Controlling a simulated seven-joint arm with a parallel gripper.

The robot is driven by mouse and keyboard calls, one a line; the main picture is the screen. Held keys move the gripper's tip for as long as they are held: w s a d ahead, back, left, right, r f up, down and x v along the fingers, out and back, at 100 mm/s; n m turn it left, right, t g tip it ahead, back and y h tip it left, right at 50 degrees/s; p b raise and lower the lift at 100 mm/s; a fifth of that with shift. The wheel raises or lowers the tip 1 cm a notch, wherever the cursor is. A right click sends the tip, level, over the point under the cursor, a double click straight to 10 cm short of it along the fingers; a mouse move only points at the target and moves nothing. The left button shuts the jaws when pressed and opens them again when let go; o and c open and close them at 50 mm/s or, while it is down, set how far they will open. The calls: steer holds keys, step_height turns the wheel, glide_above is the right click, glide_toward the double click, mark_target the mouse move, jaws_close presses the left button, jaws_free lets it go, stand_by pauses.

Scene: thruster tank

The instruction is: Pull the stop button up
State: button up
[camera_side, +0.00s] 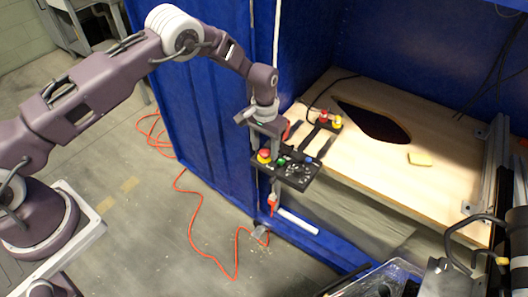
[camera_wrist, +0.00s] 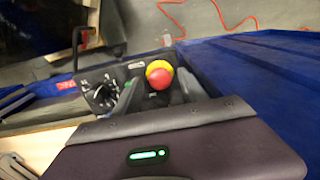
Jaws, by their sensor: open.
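The stop button is a red mushroom cap with a yellow collar on a black control panel. It shows in the side view (camera_side: 264,156) at the panel's left end and in the wrist view (camera_wrist: 160,77). The black panel (camera_side: 299,172) also carries a dial, a green button and a blue button. My gripper (camera_side: 266,146) is above the left end of the panel, pointing down. In the wrist view, my gripper (camera_wrist: 157,90) is open, with one finger to each side of the red cap. I cannot tell whether a finger touches it.
A wooden board (camera_side: 440,130) with a dark oval hole lies right of the panel, holding a yellow piece (camera_side: 419,159) and a small box with red and yellow buttons (camera_side: 329,119). Blue walls (camera_side: 210,100) stand behind. An orange cable (camera_side: 190,215) lies on the floor.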

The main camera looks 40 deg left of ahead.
mark_target(265, 151)
steer(key=shift+r, duration=3.5)
steer(key=s+a+r+t, duration=0.15)
steer(key=s+r, duration=0.45)
steer(key=r, duration=0.7)
steer(key=s+a+r+t, duration=0.15)
steer(key=s+r, duration=0.35)
steer(key=r, duration=0.7)
steer(key=s+a+r+t, duration=0.1)
steer(key=s+r, duration=0.1)
steer(key=s, duration=1)
steer(key=s+a+r+t, duration=0.1)
steer(key=s+a, duration=0.1)
steer(key=s, duration=1)
steer(key=shift+s+a+r+t, duration=0.3)
steer(key=shift+s+r, duration=0.1)
